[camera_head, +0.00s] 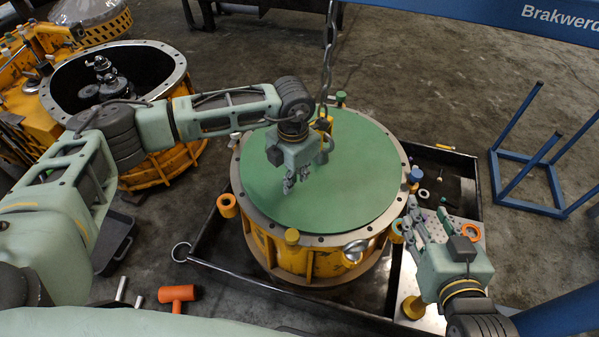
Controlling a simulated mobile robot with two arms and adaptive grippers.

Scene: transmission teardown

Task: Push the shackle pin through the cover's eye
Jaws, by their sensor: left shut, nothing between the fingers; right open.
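The green cover (345,195) lies flat on the round yellow housing (322,262). A chain (327,62) hangs down to the far part of the cover. A yellow fitting (323,123), perhaps the cover's eye, and a grey shackle-like part (325,148) show just behind my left gripper, which partly hides them. I cannot make out the shackle pin. My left gripper (296,183) is shut and empty, above the cover and in front of the chain. My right gripper (412,222) is open at the right edge of the housing, beside the cover.
The housing stands in a dark tray (222,268). A perforated plate (468,232) with small parts lies by my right gripper. An open housing (170,72) stands at upper left. An orange mallet (178,294) lies at lower left. A blue frame (528,192) stands on the right.

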